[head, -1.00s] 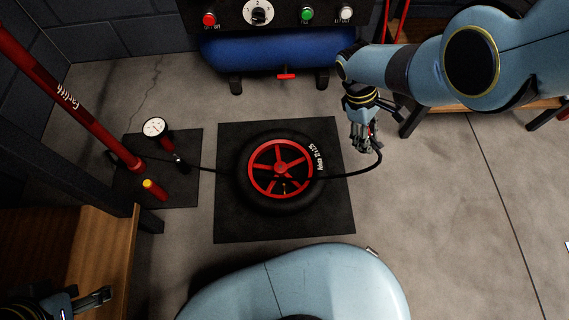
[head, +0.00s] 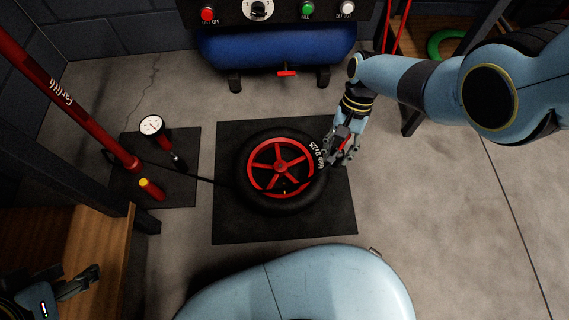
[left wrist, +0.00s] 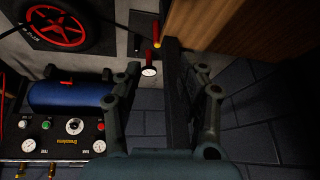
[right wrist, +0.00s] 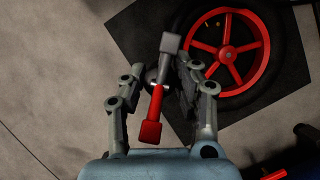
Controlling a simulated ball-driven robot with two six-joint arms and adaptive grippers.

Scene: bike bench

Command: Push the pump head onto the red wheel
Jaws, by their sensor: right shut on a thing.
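The red wheel (head: 280,167), a red spoked rim in a black tyre, lies flat on a dark mat (head: 235,226). It also shows in the right wrist view (right wrist: 229,52) and at the upper left of the left wrist view (left wrist: 58,27). My right gripper (head: 338,152) is shut on the pump head (right wrist: 152,120), which has a red lever and a grey end. It holds the pump head at the tyre's right edge; whether they touch I cannot tell. My left gripper (left wrist: 163,82) is open and empty, at the lower left in the head view (head: 88,280).
The red floor pump (head: 95,130) stands at the left with a gauge (head: 151,125); its black hose (head: 205,181) runs to the wheel. A wooden bench (head: 100,235) is at lower left. A blue compressor tank (head: 277,52) stands behind the mat.

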